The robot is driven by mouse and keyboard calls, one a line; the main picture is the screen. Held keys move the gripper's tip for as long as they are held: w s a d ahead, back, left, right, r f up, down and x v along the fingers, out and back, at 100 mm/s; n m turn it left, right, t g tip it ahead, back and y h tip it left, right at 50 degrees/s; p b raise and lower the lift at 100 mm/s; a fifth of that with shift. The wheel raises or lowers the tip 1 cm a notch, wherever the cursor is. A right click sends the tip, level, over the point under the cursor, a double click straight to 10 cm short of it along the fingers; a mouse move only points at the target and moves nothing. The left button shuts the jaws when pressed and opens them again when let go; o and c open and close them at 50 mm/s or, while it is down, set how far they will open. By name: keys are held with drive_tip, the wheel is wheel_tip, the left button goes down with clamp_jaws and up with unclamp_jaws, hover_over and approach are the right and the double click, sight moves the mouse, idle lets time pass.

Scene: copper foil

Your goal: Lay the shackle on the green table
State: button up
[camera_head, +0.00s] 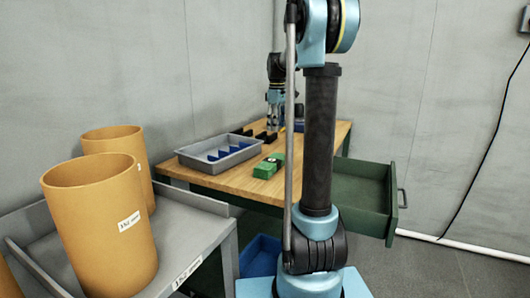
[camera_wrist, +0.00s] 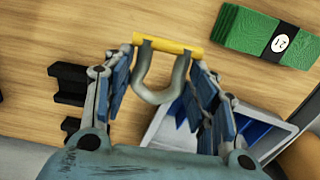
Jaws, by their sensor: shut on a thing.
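The shackle (camera_wrist: 144,80), a grey bow with a yellow pin, is in the wrist view between the fingers of my gripper (camera_wrist: 160,72). My gripper is shut on it and holds it over the wooden top. The table (camera_head: 228,180) has a wooden top and a green frame; its top also fills much of the wrist view (camera_wrist: 50,30). In the head view my gripper (camera_head: 275,112) hangs over the table's far part. The shackle is too small there to make out surely.
A grey tray (camera_head: 188,156) with blue dividers and a green labelled bundle (camera_head: 266,168) stand on the table. Black holders (camera_wrist: 70,84) lie near the shackle. A green drawer (camera_head: 358,198) stands open. Orange buckets (camera_head: 98,225) are at left. Bare wood lies between the objects.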

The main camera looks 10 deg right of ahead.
drive_tip(key=f, duration=0.4)
drive_tip(key=shift+w+f, duration=0.2)
drive_tip(key=shift+f, duration=2.75)
drive_tip(key=o, duration=1.2)
drive_tip(key=shift+f, duration=0.1)
drive_tip(key=shift+o, duration=0.2)
wheel_tip(320, 180, up, 12)
